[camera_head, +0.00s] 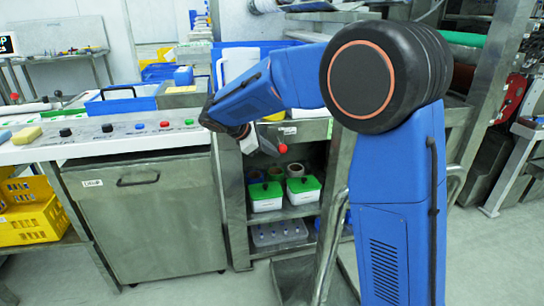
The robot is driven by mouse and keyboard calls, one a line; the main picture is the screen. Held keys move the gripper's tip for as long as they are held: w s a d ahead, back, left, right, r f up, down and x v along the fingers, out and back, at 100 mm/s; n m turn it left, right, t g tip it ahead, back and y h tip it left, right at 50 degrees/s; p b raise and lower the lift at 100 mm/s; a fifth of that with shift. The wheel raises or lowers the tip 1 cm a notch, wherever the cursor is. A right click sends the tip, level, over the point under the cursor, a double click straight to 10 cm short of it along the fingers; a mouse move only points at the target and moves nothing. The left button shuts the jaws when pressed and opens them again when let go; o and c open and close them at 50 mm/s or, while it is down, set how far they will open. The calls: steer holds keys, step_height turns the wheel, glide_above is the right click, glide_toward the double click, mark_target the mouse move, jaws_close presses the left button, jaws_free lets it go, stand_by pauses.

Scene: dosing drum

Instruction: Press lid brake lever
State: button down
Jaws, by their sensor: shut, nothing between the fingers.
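A short lever with a red ball knob (282,148) shows just right of my arm's end, in front of the shelf unit. I cannot tell for certain that it is the lid brake lever. My gripper (250,142) is small and partly hidden at the end of the blue arm. It looks shut and empty, to the left of the red knob with a small gap in the picture. Whether they touch in depth I cannot tell. Other knobbed handles, one red (14,97) and one black (57,94), show at the counter's far left.
A white counter (100,146) with several coloured buttons runs along the left, above a grey cabinet (150,220). A blue tray (122,103) sits on it. Green-lidded boxes (265,197) stand on the shelf below. A yellow crate (32,212) is at the left. Floor shows at the front.

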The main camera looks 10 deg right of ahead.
steer(key=shift+n+g, duration=0.4)
steer(key=shift+g, duration=0.5)
steer(key=shift+w+r, duration=0.2)
steer(key=shift+r, duration=0.65)
steer(key=shift+w+r, duration=0.15)
steer(key=shift+r, duration=0.65)
steer(key=shift+w+r, duration=0.2)
steer(key=shift+r, duration=0.75)
steer(key=a+r, duration=0.3)
steer(key=a, duration=0.5)
steer(key=shift+w+a+r, duration=0.3)
steer(key=shift+a, duration=0.05)
